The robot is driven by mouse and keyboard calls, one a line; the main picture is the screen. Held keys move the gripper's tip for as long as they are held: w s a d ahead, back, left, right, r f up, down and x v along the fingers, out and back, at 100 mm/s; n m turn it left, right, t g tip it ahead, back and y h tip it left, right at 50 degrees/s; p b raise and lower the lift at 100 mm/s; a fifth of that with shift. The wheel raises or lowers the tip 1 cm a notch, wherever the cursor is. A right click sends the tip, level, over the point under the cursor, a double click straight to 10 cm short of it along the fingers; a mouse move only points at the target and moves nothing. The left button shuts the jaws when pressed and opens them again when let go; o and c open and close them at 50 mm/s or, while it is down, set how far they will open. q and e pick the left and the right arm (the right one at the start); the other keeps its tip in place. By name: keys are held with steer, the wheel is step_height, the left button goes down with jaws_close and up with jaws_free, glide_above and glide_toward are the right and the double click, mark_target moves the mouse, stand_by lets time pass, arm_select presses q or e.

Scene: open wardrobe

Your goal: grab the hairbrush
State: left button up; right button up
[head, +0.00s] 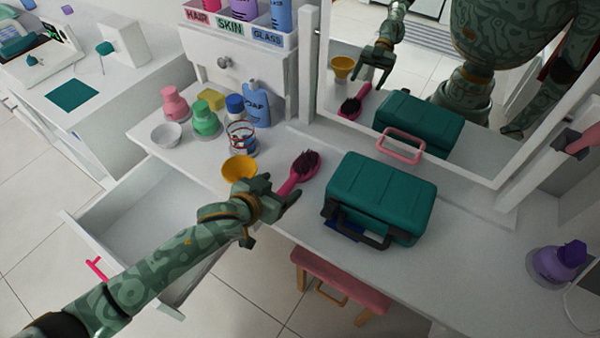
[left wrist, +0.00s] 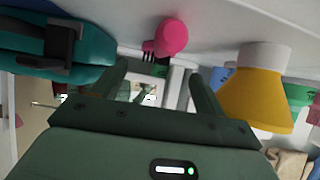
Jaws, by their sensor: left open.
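The hairbrush (head: 304,165) lies on the white dresser top, with a pink handle and dark bristles. Its handle points toward my left gripper (head: 282,188). My left gripper is open, its fingers at the handle end; in the head view I cannot tell whether they touch it. In the left wrist view, the pink brush (left wrist: 172,37) shows beyond and between the two spread fingers (left wrist: 160,82), with nothing held. Part of the handle is hidden by the gripper in the head view. My right gripper is not seen directly.
A green case (head: 385,190) stands close right of the brush. A yellow cup (head: 239,168) is close left, with several bottles (head: 257,105) behind. A mirror (head: 480,120) rises behind. An open drawer (head: 150,215) and a pink stool (head: 340,280) are in front.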

mark_target(292, 179)
arm_select(q)
steer(key=shift+x, duration=0.85)
steer(key=b+x, duration=0.3)
steer(key=x, duration=0.2)
steer(key=shift+f, duration=0.1)
steer(key=shift+w+d, duration=0.1)
steer(key=shift+w, duration=0.05)
steer(key=shift+c, duration=0.9)
steer(key=c, duration=1)
